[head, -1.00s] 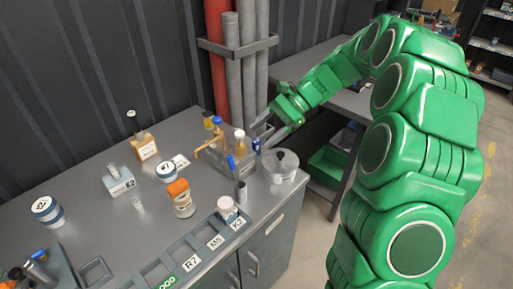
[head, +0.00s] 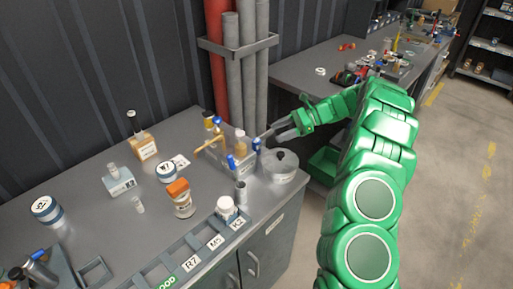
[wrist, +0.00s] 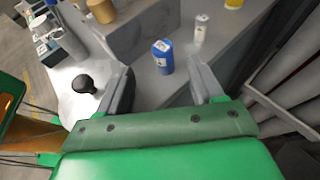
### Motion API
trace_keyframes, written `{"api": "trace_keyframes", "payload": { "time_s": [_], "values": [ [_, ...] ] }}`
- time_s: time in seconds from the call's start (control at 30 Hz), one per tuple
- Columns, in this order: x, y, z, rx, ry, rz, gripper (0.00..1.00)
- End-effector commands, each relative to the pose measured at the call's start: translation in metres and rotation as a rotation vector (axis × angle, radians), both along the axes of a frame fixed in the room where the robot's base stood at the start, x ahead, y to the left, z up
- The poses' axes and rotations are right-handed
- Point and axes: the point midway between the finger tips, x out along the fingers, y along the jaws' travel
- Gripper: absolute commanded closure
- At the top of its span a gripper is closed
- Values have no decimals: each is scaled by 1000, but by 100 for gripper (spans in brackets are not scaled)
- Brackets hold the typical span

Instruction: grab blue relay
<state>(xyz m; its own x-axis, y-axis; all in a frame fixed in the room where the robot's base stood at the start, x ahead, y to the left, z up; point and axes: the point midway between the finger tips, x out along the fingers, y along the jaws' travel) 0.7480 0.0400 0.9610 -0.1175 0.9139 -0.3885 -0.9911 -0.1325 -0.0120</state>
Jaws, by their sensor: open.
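The blue relay (wrist: 162,56) is a small blue cylinder with a white label on top. It stands upright on the grey counter, in the gap ahead of my fingers in the wrist view. In the head view the relay (head: 257,144) shows small at the counter's far right end, beside a clear bin. My gripper (wrist: 162,74) is open and empty, one finger to each side of the relay's line. In the head view my gripper (head: 267,139) reaches in from the right, close to the relay. I cannot tell whether a finger touches it.
A round clear container with a black knob (head: 281,166) stands close by; its knob (wrist: 84,84) is near my left finger in the wrist view. A small white-grey cylinder (wrist: 201,28) stands beyond the relay to the right. Grey pipes (head: 246,70) rise behind the counter.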

Motion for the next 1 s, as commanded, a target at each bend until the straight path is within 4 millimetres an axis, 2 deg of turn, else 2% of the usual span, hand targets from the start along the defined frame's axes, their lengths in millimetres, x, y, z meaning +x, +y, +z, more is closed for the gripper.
{"api": "trace_keyframes", "payload": {
  "time_s": [0.2, 0.57, 0.9, 1.0],
  "values": [
    [4, 0, -8, 5, 14, -13, 33],
    [0, 25, -17, 5, 13, -13, 33],
    [-7, 64, -32, 6, 16, -11, 33],
    [-6, 68, -34, 4, 15, -13, 33]
  ]
}}
